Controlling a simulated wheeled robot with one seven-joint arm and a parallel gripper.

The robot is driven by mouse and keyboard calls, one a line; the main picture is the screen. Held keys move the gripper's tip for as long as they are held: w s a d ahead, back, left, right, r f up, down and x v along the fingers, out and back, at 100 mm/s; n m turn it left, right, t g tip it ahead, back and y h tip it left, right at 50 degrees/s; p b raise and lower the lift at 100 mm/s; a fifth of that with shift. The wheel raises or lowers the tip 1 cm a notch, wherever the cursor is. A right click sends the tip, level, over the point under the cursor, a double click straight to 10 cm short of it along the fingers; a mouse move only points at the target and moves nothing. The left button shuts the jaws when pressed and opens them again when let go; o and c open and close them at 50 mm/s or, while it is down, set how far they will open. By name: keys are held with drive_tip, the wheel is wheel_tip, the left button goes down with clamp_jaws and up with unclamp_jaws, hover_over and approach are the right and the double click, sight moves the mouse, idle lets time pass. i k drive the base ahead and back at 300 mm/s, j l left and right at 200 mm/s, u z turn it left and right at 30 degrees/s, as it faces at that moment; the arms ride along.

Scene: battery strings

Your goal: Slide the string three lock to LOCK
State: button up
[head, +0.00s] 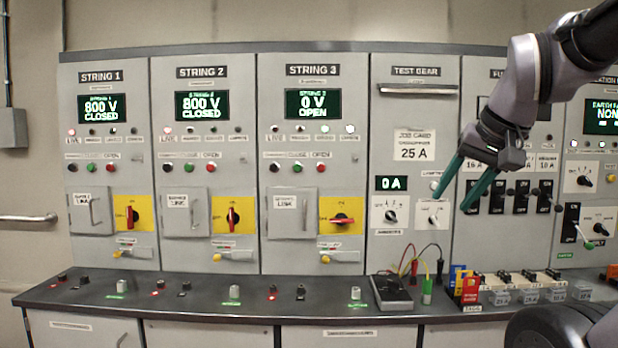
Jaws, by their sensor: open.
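The string three panel (313,160) stands in the middle of the cabinet row; its display (313,104) reads 0 V OPEN. Its red rotary handle (342,219) lies horizontal on a yellow plate. Below the plate is the string three lock, a small slide with a yellow knob (326,259) at its left end. Its lettering is too small to read. My gripper (453,202) is open and empty, with two green fingers pointing down and left. It is in front of the test gear panel, to the right of and higher than the lock, apart from it.
A grey shelf (200,303) runs below the panels and carries small knobs. A meter with leads (392,292) and coloured tags (466,287) sit on it, right of string three. String 1 (101,75) and string 2 (202,72) read 800 V CLOSED. The space before the string three panel is clear.

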sight(326, 258)
drive_tip(key=i+j, duration=0.15)
drive_tip(key=i, duration=0.45)
drive_tip(key=i+j, duration=0.1)
drive_tip(key=i, duration=0.45)
